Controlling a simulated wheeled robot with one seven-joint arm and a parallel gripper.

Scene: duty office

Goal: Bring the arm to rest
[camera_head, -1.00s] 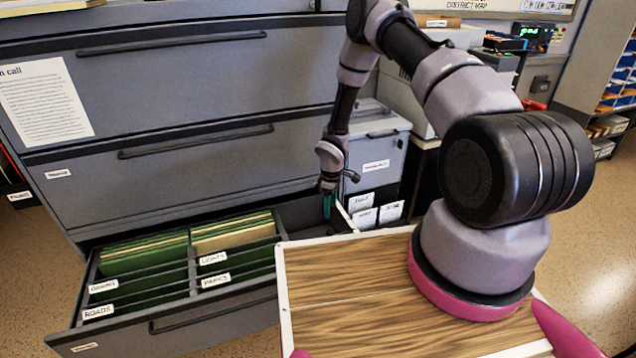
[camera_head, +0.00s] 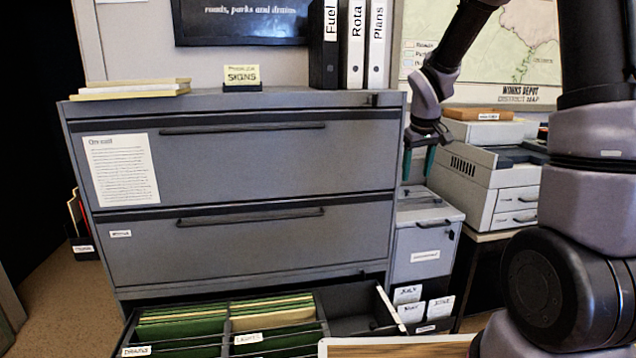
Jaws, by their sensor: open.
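My arm (camera_head: 585,190) stands at the right of the picture, its upper links raised and partly cut off by the top edge. My gripper (camera_head: 417,163) hangs fingers-down beside the right edge of the grey filing cabinet (camera_head: 240,240), above the small grey cabinet (camera_head: 424,243). Its two teal fingers are apart with nothing between them. It appears clear of the open bottom drawer (camera_head: 360,310), though depth is hard to judge.
The open drawer holds green and yellow folders (camera_head: 270,312) and juts toward me. A printer (camera_head: 490,185) is behind my arm. Labelled card pockets (camera_head: 411,312) are beside the drawer.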

